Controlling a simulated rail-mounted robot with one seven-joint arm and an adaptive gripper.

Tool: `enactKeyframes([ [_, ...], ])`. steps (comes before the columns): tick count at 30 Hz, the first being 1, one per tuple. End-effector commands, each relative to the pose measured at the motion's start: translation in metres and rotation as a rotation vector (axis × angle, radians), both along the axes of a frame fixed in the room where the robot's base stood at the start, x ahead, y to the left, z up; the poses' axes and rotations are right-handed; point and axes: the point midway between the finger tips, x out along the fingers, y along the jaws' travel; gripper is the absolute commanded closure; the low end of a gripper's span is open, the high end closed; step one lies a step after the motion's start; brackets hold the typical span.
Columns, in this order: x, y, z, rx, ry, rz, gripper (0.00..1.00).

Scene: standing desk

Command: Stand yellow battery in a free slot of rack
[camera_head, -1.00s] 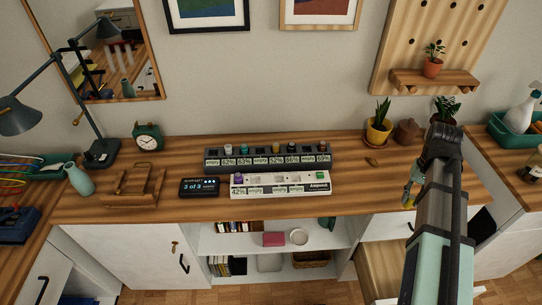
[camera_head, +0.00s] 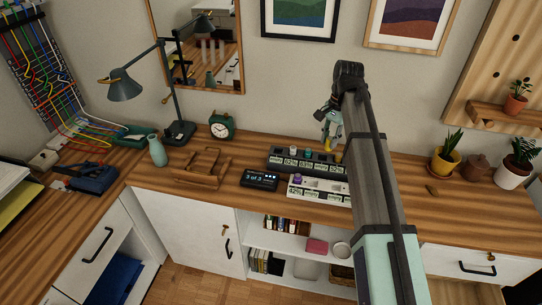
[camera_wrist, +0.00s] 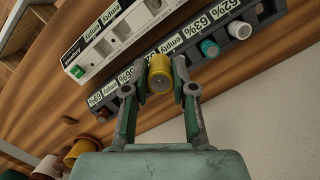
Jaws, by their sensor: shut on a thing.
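My gripper (camera_wrist: 163,76) is shut on the yellow battery (camera_wrist: 159,68), whose round end faces the wrist camera. In the head view, my gripper (camera_head: 332,139) is above the desk at the racks, partly behind my arm. A dark grey rack (camera_head: 281,166) stands at the back, and a white rack (camera_head: 319,195) stands in front of it. In the wrist view, the battery overlaps the dark rack's label row. A teal battery (camera_wrist: 209,48) and a white battery (camera_wrist: 240,30) stand in that rack; some labels read "empty". I cannot tell whether the yellow battery touches the rack.
A small black display (camera_head: 260,179) reading "3 of 3" lies left of the white rack. A wooden stand (camera_head: 203,168), a green clock (camera_head: 222,126) and a lamp (camera_head: 126,88) are farther left. Potted plants (camera_head: 446,158) stand on the right. My arm hides the racks' right ends.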

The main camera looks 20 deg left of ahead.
Motion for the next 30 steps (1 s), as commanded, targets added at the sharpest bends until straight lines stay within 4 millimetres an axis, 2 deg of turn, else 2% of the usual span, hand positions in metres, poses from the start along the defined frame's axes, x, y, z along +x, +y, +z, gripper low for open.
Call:
enactKeyframes([
  [1,0.010,0.025,0.012,0.001,-0.001,-0.057,1.00],
  [6,0.018,0.086,0.041,0.001,-0.001,-0.305,1.00],
  [12,0.024,0.139,0.067,0.001,-0.001,-0.609,1.00],
  [15,0.026,0.157,0.077,0.001,-0.001,-0.743,1.00],
  [19,0.027,0.173,0.086,0.001,-0.001,-0.875,1.00],
  [24,0.028,0.183,0.089,-0.001,0.000,-0.965,1.00],
  [26,0.027,0.184,0.085,-0.001,0.001,-0.978,1.00],
  [30,0.026,0.183,0.063,-0.003,0.001,-0.984,1.00],
])
